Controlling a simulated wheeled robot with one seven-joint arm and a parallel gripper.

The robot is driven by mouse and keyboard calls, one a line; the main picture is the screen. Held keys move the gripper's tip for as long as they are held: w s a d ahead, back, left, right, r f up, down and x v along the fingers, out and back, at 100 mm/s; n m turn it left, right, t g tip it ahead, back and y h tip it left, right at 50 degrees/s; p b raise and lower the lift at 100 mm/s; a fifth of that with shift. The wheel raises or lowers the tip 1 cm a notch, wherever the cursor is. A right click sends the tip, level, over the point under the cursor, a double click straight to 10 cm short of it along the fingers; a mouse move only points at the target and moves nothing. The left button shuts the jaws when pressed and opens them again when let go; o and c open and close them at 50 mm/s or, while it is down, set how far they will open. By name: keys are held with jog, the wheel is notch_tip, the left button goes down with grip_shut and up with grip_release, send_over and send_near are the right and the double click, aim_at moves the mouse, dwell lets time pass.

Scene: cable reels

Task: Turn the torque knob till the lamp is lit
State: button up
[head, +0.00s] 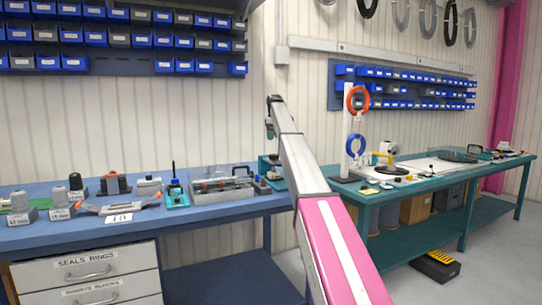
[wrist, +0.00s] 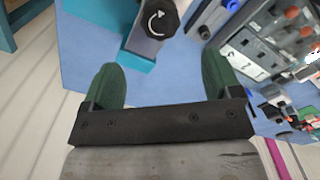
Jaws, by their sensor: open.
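The torque knob (wrist: 160,17) is a black round knob with a white curved arrow, at the top of the wrist view. It sits on a grey stem on a teal block (wrist: 138,62). My gripper (wrist: 160,80) is open, with its two green fingers spread and nothing between them. The knob lies ahead of the fingertips, apart from them. In the head view my gripper (head: 270,130) is above the far right end of the blue bench, over a teal fixture (head: 266,168) partly hidden by my arm. I cannot make out the lamp in either view.
A grey tray of parts (head: 220,192) stands left of the fixture on the blue bench (head: 180,220). Several grey and black devices line the bench further left. A green bench (head: 420,190) stands at the right. Blue bins hang on the wall above.

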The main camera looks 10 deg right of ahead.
aim_at(274, 155)
notch_tip(274, 155, down, 11)
jog(key=shift+r, duration=0.1)
dwell(0.4)
jog(key=c, duration=0.9)
